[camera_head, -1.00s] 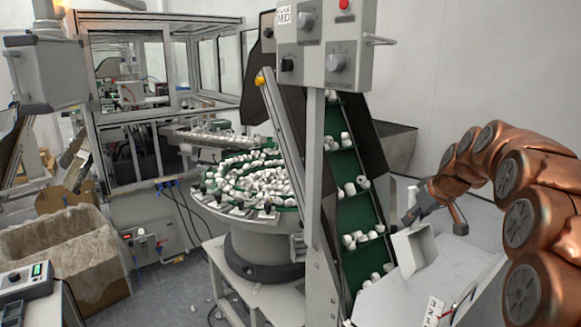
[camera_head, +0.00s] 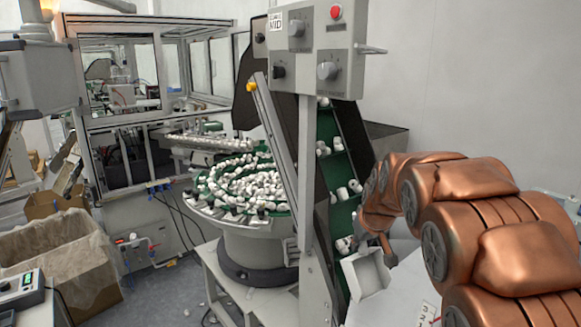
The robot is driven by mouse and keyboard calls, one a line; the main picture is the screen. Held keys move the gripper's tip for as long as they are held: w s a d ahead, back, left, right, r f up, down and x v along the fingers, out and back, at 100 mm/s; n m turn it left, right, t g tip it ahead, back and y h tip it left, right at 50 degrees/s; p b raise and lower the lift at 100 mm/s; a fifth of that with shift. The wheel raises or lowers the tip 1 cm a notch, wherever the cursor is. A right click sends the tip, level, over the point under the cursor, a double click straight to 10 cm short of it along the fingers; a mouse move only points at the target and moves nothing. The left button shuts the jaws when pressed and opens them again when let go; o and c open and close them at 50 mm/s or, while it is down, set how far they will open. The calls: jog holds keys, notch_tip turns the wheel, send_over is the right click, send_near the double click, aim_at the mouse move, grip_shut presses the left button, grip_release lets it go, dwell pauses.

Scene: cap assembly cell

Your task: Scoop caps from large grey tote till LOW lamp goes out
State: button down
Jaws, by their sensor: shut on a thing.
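My gripper (camera_head: 384,243) is shut on a white box-shaped scoop (camera_head: 368,276), partly hidden behind my copper arm. The scoop is tilted beside the lower part of the green cleated elevator belt (camera_head: 345,212), its open side facing the camera. I see no caps in it. White caps (camera_head: 348,189) sit in small groups on the belt's cleats. No large grey tote can be made out for certain. A control panel (camera_head: 312,45) with knobs and a red button stands above the belt; I cannot make out a LOW lamp on it.
A round bowl feeder (camera_head: 245,222) full of white caps stands left of the elevator's grey post (camera_head: 305,180). A dark grey bin (camera_head: 388,139) is behind the belt. A pale surface with a numbered label (camera_head: 427,313) lies below the scoop. A lined cardboard box (camera_head: 60,265) is at left.

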notch_tip(320, 180, up, 2)
jog(key=h, duration=0.2)
jog(key=n+h, duration=0.1)
jog(key=h, duration=0.3)
jog(key=shift+r+n+b, duration=0.25)
jog(key=shift+n+b, duration=0.15)
jog(key=shift+r+n+t+h+b, duration=0.2)
jog(key=shift+r+n+h, duration=0.3)
jog(key=shift+h, duration=0.6)
jog(key=shift+r+n+t+h+b, duration=0.1)
jog(key=shift+r+n+h+b, duration=0.15)
jog(key=shift+r+h, duration=0.6)
jog(key=shift+f, duration=0.3)
